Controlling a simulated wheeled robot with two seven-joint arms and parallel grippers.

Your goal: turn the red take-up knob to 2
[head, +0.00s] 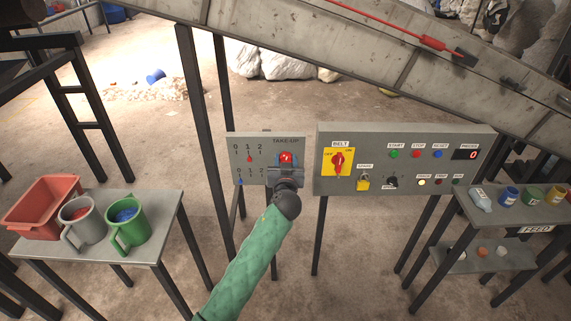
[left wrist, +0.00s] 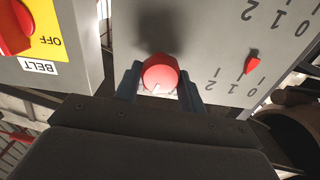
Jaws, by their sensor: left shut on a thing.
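The red take-up knob (head: 287,158) sits on the grey TAKE-UP panel (head: 305,148). In the left wrist view the round red knob (left wrist: 160,72) has a small pale mark on its edge. My left gripper (head: 286,168) is shut on it, one finger on each side in the wrist view (left wrist: 160,86). Beside the knob is a 0-1-2 scale whose red pointer (head: 250,158) stands about under 1; it also shows in the wrist view (left wrist: 252,65). A lower scale has a blue pointer (head: 240,181) near 0. My right gripper is not in view.
The BELT control box (head: 405,182) stands close on the right, with a red switch (head: 338,162) on yellow. A table (head: 165,215) with mugs and a red bin is at left. A FEED table (head: 475,208) is at right. A conveyor (head: 330,45) slopes overhead.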

